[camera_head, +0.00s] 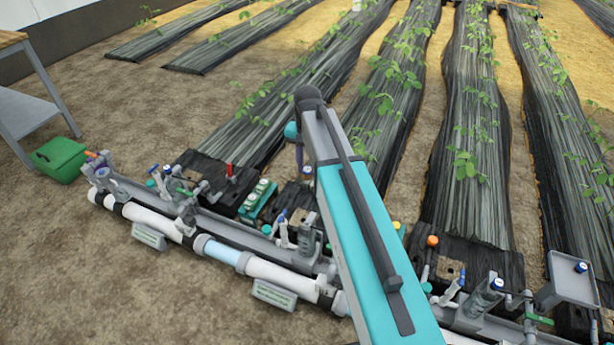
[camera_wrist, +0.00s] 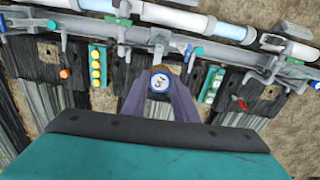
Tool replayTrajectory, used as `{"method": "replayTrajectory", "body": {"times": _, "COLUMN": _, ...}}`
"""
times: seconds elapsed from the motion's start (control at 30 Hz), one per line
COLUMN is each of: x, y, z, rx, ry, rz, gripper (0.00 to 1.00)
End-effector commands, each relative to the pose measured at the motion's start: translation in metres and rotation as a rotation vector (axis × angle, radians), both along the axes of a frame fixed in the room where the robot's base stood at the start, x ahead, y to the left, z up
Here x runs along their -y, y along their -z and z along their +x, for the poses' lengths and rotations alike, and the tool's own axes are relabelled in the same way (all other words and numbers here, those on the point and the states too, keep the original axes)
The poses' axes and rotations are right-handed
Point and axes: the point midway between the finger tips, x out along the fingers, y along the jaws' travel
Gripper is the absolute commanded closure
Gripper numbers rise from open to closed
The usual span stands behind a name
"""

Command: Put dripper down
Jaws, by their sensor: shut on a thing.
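The dripper (camera_wrist: 158,84), a small round piece with a blue rim and a marked white top, sits between the fingers of my gripper (camera_wrist: 160,90) in the wrist view. My gripper is shut on it, above the skid near the grey pipe. What lies directly under the dripper is hidden. Another blue and white round piece (camera_head: 581,267) lies on a grey tray (camera_head: 566,290) at the right.
A teal rack with pale green caps (camera_wrist: 212,86) and one with yellow caps (camera_wrist: 97,68) stand either side of the gripper. A green crate (camera_head: 60,160) stands left on open soil.

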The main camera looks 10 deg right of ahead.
Motion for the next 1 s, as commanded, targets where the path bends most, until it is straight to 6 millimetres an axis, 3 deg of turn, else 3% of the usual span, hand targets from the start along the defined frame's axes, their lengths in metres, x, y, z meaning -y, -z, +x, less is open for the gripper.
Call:
{"method": "replayTrajectory", "body": {"times": 0.7, "x": 0.000, "y": -0.114, "z": -0.024, "rx": 0.010, "ry": -0.800, "rz": -0.016, "gripper": 1.00}}
{"method": "replayTrajectory", "body": {"times": 1.0, "x": -0.001, "y": -0.148, "z": -0.039, "rx": 0.000, "ry": -1.047, "rz": -0.015, "gripper": 1.00}}
